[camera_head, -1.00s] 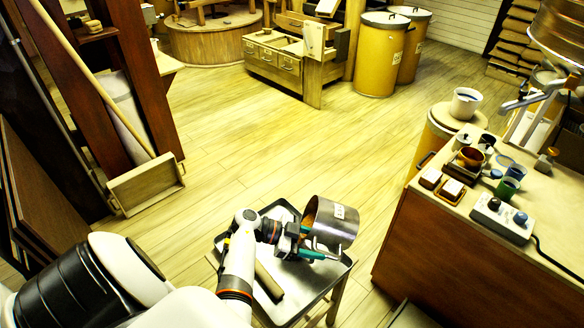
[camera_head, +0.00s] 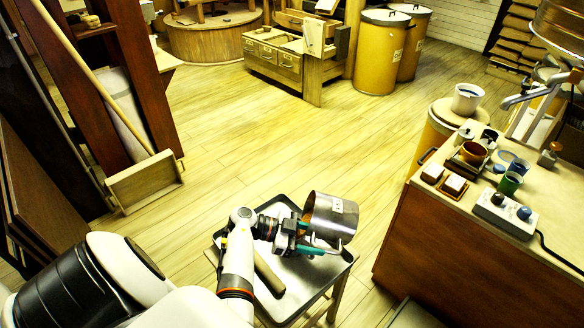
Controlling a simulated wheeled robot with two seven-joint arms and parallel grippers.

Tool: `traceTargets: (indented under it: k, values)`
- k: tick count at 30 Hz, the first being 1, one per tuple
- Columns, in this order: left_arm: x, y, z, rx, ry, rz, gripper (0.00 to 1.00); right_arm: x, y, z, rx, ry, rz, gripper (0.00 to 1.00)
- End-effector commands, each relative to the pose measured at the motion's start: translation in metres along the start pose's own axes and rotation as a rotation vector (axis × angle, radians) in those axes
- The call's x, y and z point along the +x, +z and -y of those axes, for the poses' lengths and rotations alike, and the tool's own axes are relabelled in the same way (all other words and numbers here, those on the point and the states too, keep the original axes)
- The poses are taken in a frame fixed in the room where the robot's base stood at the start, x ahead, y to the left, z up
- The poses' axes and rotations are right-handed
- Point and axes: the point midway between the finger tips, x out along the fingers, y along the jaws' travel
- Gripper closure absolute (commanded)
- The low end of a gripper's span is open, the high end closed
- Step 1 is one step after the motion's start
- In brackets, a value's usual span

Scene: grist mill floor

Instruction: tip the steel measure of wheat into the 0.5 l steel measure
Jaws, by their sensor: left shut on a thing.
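A steel measure (camera_head: 334,217) with a small white label is held over the right side of a metal-topped stand (camera_head: 292,297). It is tilted, and a strip of brown shows inside its mouth on the left. My left gripper (camera_head: 318,249) has its teal fingers shut on the measure's near side. I cannot make out a second steel measure; the held one and my arm hide part of the stand top. My right gripper is not in view.
A wooden handle-like bar (camera_head: 268,272) lies on the stand beside my wrist. A wooden counter (camera_head: 462,215) with cups and a switch box (camera_head: 506,214) stands at the right. Open plank floor (camera_head: 290,140) lies beyond the stand.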

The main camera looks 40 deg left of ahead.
Motion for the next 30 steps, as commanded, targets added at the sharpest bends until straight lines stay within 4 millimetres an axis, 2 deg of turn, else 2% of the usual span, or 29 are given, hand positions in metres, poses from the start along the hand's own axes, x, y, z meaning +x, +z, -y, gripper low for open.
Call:
traceTargets:
  k: [30]
  values:
    - [-0.008,0.0014,-0.0011,0.005,0.0,0.055,1.0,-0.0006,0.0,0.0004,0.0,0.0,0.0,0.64]
